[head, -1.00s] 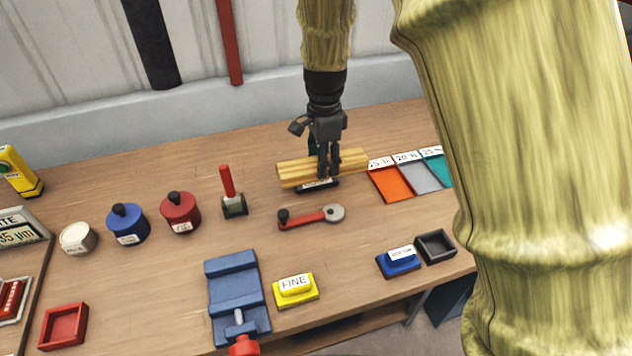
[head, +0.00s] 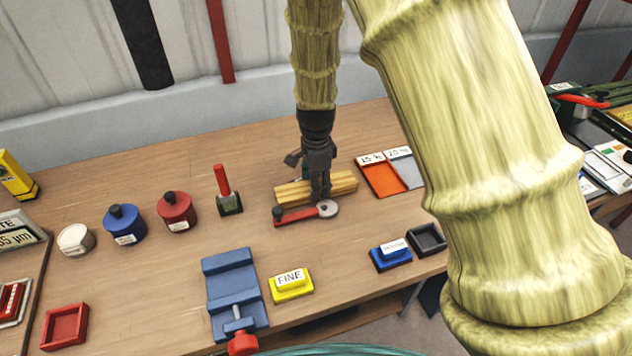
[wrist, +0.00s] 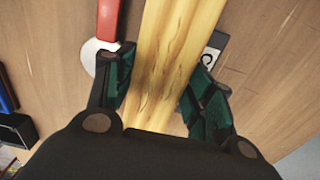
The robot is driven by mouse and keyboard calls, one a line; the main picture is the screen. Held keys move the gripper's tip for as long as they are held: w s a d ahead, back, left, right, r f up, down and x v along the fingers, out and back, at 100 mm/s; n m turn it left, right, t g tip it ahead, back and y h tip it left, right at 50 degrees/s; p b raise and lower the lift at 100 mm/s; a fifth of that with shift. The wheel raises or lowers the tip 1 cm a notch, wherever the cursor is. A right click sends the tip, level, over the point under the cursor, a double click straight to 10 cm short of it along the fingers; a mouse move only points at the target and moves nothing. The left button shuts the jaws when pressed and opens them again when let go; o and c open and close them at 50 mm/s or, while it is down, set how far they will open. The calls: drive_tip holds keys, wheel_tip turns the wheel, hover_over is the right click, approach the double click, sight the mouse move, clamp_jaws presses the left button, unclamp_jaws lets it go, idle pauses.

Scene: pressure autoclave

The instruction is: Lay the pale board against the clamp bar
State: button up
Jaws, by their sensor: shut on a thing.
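The pale board (head: 342,185) is a yellowish wooden piece with dark grain. My gripper (head: 320,199) is shut on it near its middle. In the wrist view the board (wrist: 166,55) runs lengthwise between the two dark green fingers of my gripper (wrist: 160,92). I cannot tell whether it touches the table. A red bar with a grey disc end (head: 297,215) lies just in front of the board; a small part shows in the wrist view (wrist: 107,20). A blue vise (head: 230,283) with a red knob stands nearer the front edge. I cannot tell which part is the clamp bar.
Orange (head: 383,180) and grey (head: 408,168) labelled plates lie right of the board. A red-handled tool (head: 227,192), red pot (head: 178,211) and blue pot (head: 124,225) stand left. A yellow FINE block (head: 291,285), blue block (head: 391,255) and black tray (head: 427,241) are in front.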

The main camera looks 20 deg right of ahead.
drive_tip(key=shift+s+f, duration=0.1)
drive_tip(key=shift+f, duration=0.05)
drive_tip(key=shift+f, duration=0.25)
drive_tip(key=o, duration=0.9)
drive_tip(key=shift+s, duration=0.1)
drive_tip(key=shift+c, duration=0.2)
drive_tip(key=o, duration=0.3)
drive_tip(key=shift+f, duration=0.15)
drive_tip(key=shift+r, duration=0.2)
wheel_tip(320, 180, up, 12)
drive_tip(key=b, duration=0.2)
drive_tip(key=shift+r, duration=0.2)
